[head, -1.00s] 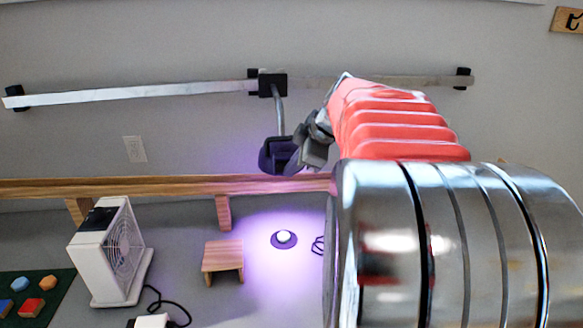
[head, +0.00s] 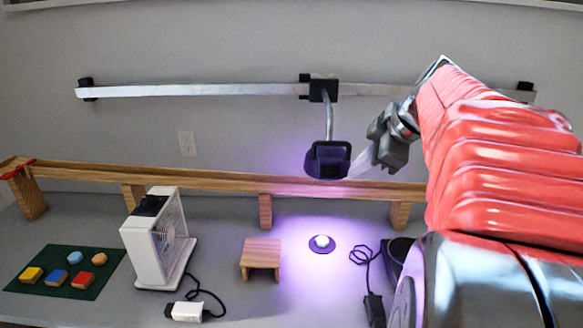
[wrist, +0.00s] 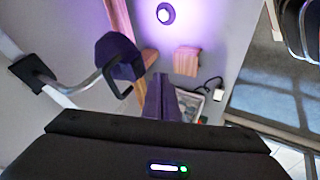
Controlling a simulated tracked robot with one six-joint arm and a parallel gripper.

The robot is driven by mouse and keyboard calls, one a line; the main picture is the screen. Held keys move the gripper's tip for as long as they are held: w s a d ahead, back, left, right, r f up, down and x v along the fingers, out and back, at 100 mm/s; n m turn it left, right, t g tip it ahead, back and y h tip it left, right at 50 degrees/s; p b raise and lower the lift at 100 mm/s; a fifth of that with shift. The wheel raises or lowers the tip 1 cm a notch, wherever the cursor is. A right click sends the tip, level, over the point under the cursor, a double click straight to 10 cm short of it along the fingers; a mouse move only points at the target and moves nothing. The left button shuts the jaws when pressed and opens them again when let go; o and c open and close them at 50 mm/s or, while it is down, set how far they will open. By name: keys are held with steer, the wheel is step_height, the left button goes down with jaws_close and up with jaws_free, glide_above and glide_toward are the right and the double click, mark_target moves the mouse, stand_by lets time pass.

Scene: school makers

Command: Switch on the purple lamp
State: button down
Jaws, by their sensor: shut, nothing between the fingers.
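The purple lamp (head: 328,160) has a dark purple head with a black loop handle and hangs on a bent metal arm from a wall rail. It also shows in the wrist view (wrist: 118,58). Purple light shines on the table below it, around a white dome on a purple disc (head: 322,244), which shows in the wrist view (wrist: 165,13) too. My gripper (head: 356,170) is shut and empty just right of the lamp head; I cannot tell if it touches. Its closed fingers show in the wrist view (wrist: 160,82).
The metal rail (head: 200,90) runs along the wall, with a slider holding the lamp. A wooden track (head: 200,178) on posts stands behind a white fan (head: 155,240) and a small wooden stool (head: 261,254). A green mat (head: 45,288) with colored blocks lies left. A black cord lies right.

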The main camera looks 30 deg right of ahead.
steer(key=shift+v, duration=1.65)
steer(key=shift+d, duration=0.15)
steer(key=s+a+f+m, duration=0.3)
steer(key=a+f, duration=0.3)
steer(key=a, duration=0.4)
steer(key=s+a+f+m+g, duration=0.1)
steer(key=s+a+f+m, duration=0.2)
steer(key=a, duration=0.6)
steer(key=s+a+f+m, duration=0.3)
steer(key=a+f, duration=0.5)
steer(key=a, duration=0.2)
steer(key=shift+a+f+g, duration=0.35)
steer(key=shift+a+g, duration=0.05)
steer(key=shift+d, duration=0.2)
